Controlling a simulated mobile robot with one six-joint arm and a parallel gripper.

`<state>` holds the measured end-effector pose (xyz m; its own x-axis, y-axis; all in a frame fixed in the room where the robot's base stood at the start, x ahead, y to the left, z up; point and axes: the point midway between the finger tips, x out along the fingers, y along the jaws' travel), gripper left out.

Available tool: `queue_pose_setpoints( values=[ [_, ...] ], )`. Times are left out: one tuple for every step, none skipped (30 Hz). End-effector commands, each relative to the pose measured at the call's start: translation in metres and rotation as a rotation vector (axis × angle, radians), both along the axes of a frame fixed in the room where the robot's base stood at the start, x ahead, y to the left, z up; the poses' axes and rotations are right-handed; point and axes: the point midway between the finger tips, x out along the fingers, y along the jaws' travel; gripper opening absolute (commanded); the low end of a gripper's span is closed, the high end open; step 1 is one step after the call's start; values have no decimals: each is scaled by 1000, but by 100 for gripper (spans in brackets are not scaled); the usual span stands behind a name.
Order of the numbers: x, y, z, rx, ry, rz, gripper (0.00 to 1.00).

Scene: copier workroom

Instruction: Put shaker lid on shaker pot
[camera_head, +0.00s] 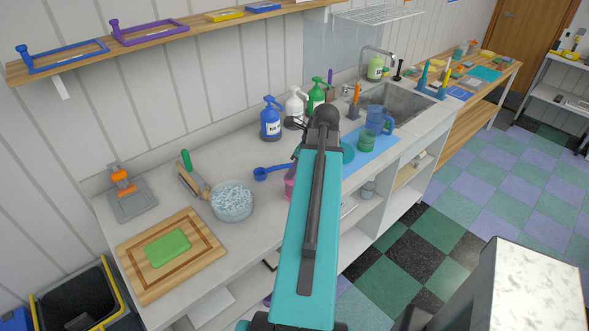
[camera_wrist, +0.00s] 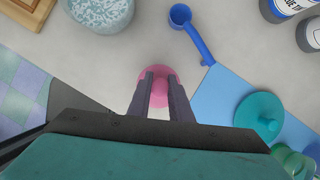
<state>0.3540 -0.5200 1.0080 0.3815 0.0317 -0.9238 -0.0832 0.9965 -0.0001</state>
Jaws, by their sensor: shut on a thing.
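A pink round piece (camera_wrist: 157,76) lies between and around the fingertips of my gripper (camera_wrist: 161,82) in the wrist view. My gripper is shut on it, above or at the bare counter beside the blue mat. Some pink (camera_head: 290,188) also shows at the left edge of my arm in the head view. My fingers hide part of it, so I cannot tell whether it is the shaker lid or the shaker pot. A teal disc with a small knob (camera_wrist: 260,112) lies on the blue mat. Green cup-like vessels (camera_wrist: 292,160) stand near it, cut off by the frame.
A blue scoop (camera_wrist: 187,26), a speckled bowl (camera_head: 232,203) and a cutting board (camera_head: 206,257) with a green block are on the counter (camera_head: 150,205). Pump bottles (camera_head: 271,120) stand by the wall. The blue mat (camera_wrist: 215,90) holds a blue jug (camera_head: 376,120); the sink lies beyond.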

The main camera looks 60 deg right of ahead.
Motion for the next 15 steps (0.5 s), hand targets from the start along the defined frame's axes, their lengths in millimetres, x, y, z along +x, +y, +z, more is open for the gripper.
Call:
queue_pose_setpoints(
  values=[
    [0, 0, -1, 0, 0, 0, 0],
    [0, 0, -1, 0, 0, 0, 0],
    [0, 0, -1, 0, 0, 0, 0],
    [0, 0, -2, 0, 0, 0, 0],
    [0, 0, -2, 0, 0, 0, 0],
    [0, 0, -2, 0, 0, 0, 0],
    [0, 0, -3, 0, 0, 0, 0],
    [0, 0, -3, 0, 0, 0, 0],
    [0, 0, -3, 0, 0, 0, 0],
    [0, 0, -4, 0, 0, 0, 0],
    [0, 0, -4, 0, 0, 0, 0],
    [0, 0, -4, 0, 0, 0, 0],
    [0, 0, -5, 0, 0, 0, 0],
    [0, 0, -5, 0, 0, 0, 0],
    [0, 0, -5, 0, 0, 0, 0]
  ],
)
